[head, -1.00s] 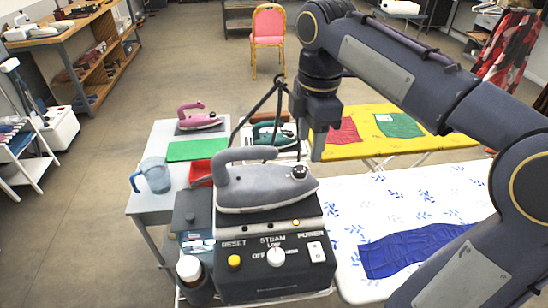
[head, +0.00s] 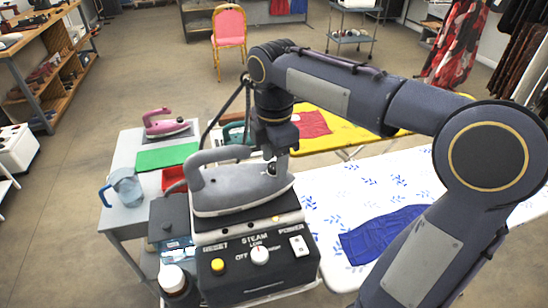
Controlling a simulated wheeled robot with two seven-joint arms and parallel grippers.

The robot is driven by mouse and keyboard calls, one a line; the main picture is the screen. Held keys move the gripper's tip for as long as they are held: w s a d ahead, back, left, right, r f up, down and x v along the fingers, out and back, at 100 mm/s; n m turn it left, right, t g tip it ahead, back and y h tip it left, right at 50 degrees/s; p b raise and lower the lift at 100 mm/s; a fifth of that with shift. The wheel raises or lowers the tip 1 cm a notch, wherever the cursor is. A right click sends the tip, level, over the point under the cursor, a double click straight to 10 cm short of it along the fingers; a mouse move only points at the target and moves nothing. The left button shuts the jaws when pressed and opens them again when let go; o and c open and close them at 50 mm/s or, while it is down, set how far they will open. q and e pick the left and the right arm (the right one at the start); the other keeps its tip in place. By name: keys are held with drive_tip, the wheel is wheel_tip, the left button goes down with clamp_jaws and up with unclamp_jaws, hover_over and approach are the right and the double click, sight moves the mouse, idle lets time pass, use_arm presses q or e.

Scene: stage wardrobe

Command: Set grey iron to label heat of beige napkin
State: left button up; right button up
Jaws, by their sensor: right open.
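The grey iron (head: 240,190) rests on top of a dark steam station with its nose to the right. Its small dark heat dial (head: 271,168) is at the front of the handle; its setting is too small to read. My right gripper (head: 279,163) points down right at the dial, seen from behind the arm. It is open, and I cannot tell whether it touches the dial. My left gripper is out of view. I see no beige napkin; a blue cloth (head: 382,233) lies on the white leaf-patterned board (head: 340,190).
The steam station (head: 258,262) has a yellow button, a white knob and a power switch. A blue jug (head: 126,187), green mat (head: 167,157) and pink iron (head: 165,124) are on the left table. A teal iron (head: 232,135) and yellow board (head: 345,130) are behind.

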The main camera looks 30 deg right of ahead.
drive_tip(key=c, duration=1)
drive_tip(key=shift+o, duration=0.2)
